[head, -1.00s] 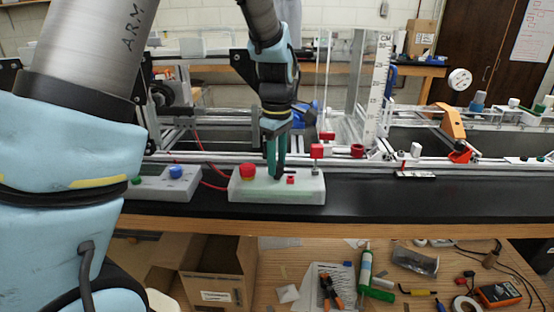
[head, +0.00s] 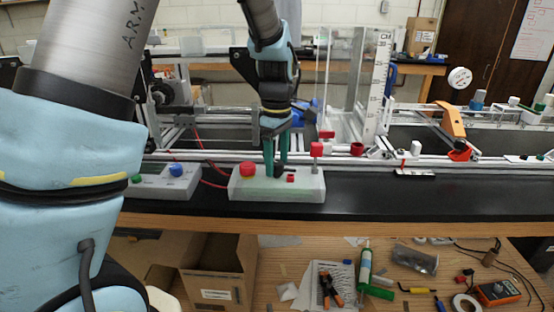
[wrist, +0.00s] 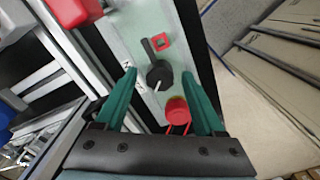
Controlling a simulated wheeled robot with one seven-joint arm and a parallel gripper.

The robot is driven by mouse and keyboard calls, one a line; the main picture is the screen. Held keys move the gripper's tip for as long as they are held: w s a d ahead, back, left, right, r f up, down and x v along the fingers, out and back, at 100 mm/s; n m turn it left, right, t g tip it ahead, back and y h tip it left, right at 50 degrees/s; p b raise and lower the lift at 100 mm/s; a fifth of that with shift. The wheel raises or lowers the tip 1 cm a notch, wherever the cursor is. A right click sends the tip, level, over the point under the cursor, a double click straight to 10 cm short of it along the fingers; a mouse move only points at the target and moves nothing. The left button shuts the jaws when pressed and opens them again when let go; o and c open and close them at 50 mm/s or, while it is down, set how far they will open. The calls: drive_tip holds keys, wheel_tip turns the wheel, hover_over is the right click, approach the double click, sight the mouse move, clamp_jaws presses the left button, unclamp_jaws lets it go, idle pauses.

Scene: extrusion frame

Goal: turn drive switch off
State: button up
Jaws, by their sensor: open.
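The drive switch looks to be the black rotary knob (wrist: 159,75) on a pale control box (head: 300,188). In the wrist view its black handle points up and slightly left, beside a red square piece (wrist: 161,41). My gripper (head: 276,168) is over the box, pointing down. In the wrist view my gripper (wrist: 159,74) is open, with one green finger on each side of the knob and visible gaps to it. I cannot tell whether the fingertips are level with it. In the head view the fingers largely hide the knob.
A red mushroom button (head: 248,170) is left of my fingers on the box. A red-topped post (head: 317,150) stands at the right. A second box (head: 170,183) with green and blue buttons is at the left.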

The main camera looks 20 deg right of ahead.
sight(277, 162)
wheel_tip(277, 162, up, 11)
drive_tip(key=b, duration=0.2)
idle(0.4)
drive_tip(key=shift+f, duration=0.15)
